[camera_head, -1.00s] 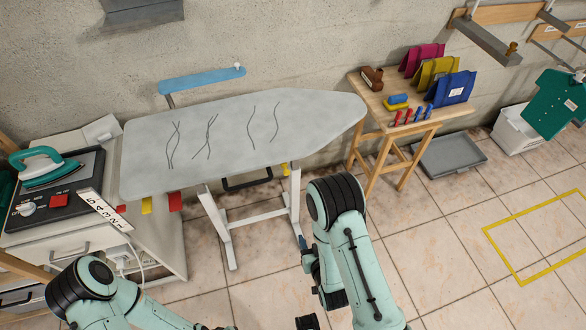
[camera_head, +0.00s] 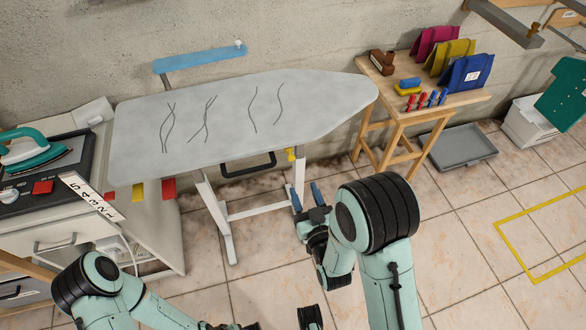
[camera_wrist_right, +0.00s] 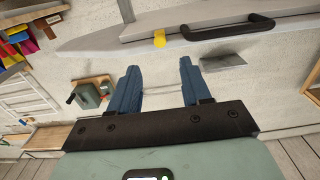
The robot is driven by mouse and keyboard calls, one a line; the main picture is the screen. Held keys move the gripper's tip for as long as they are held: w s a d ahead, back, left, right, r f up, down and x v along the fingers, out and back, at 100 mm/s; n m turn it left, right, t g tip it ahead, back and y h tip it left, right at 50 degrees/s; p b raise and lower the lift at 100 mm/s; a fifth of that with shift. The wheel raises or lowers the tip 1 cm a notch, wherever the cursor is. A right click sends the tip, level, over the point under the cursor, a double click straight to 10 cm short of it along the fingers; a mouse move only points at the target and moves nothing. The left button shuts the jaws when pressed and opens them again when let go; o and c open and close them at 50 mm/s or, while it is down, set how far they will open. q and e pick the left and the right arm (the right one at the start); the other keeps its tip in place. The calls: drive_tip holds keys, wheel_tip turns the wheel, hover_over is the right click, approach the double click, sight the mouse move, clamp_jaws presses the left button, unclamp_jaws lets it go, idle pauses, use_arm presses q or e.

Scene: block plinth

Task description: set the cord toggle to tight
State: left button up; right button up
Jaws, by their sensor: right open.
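An ironing board (camera_head: 235,115) with a pale grey cover stands against the wall. A small yellow piece (camera_head: 291,155), which may be the cord toggle, sits at its underside near the front edge; I cannot tell its setting. It also shows in the right wrist view (camera_wrist_right: 159,39). My right gripper (camera_head: 306,190) is open and empty, below and slightly right of this piece in the head view. In the right wrist view its blue fingers (camera_wrist_right: 156,75) are spread, with the yellow piece beyond them.
A black handle (camera_head: 248,165) hangs under the board, left of the yellow piece. White board legs (camera_head: 298,180) stand close to my right gripper. Red and yellow tags (camera_head: 138,191) hang at the left. A wooden table (camera_head: 440,112) stands right; open floor lies in front.

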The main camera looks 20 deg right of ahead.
sight(292, 160)
drive_tip(key=w+b, duration=0.1)
drive_tip(key=w, duration=0.8)
drive_tip(key=shift+w+a, duration=0.15)
use_arm(q)
drive_tip(key=shift+w+f, duration=0.35)
drive_tip(key=shift+f, duration=0.45)
use_arm(e)
drive_tip(key=shift+w, duration=0.7)
